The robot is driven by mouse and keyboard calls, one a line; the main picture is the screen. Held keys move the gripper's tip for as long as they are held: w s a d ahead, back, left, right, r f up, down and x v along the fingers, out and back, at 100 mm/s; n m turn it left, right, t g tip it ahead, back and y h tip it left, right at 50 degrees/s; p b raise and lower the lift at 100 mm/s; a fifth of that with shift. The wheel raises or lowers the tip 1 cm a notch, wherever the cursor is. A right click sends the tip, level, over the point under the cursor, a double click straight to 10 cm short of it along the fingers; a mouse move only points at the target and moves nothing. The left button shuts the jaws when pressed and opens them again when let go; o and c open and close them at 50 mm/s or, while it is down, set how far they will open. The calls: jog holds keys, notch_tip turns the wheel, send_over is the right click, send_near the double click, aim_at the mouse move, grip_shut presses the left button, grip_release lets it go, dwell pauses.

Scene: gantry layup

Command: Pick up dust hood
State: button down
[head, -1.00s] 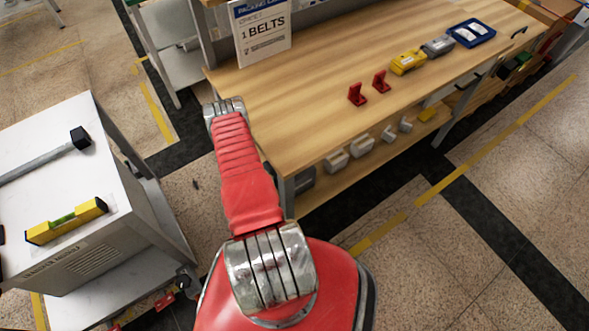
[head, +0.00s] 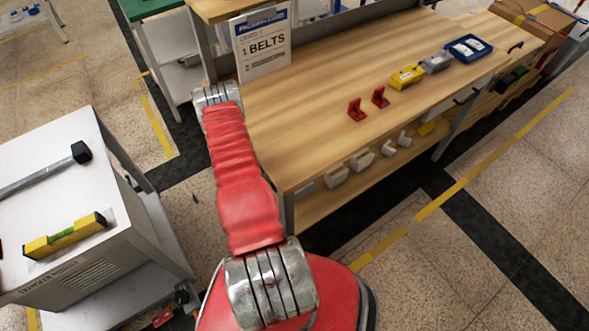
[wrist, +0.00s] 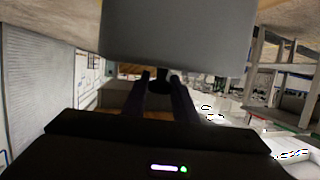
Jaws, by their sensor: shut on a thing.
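In the wrist view, a large plain grey body, which I take to be the dust hood (wrist: 178,32), fills the top centre. A dark stub below it sits between the two dark fingers of my gripper (wrist: 162,82). My gripper is shut on this part, and the grey body lies beyond the fingertips. The hood's upper part is cut off by the frame edge. In the head view my red arm reaches to the bench's near left corner; my gripper and the hood do not show there.
A wooden bench (head: 300,110) holds a "1 BELTS" sign (head: 263,45), two red brackets (head: 357,110), a yellow box (head: 407,76), a grey box (head: 436,62) and a blue tray (head: 469,47). A white cabinet (head: 70,185) at left carries a yellow level (head: 64,237). Floor right is clear.

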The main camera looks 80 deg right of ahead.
jog(key=shift+r, duration=0.35)
dwell(0.4)
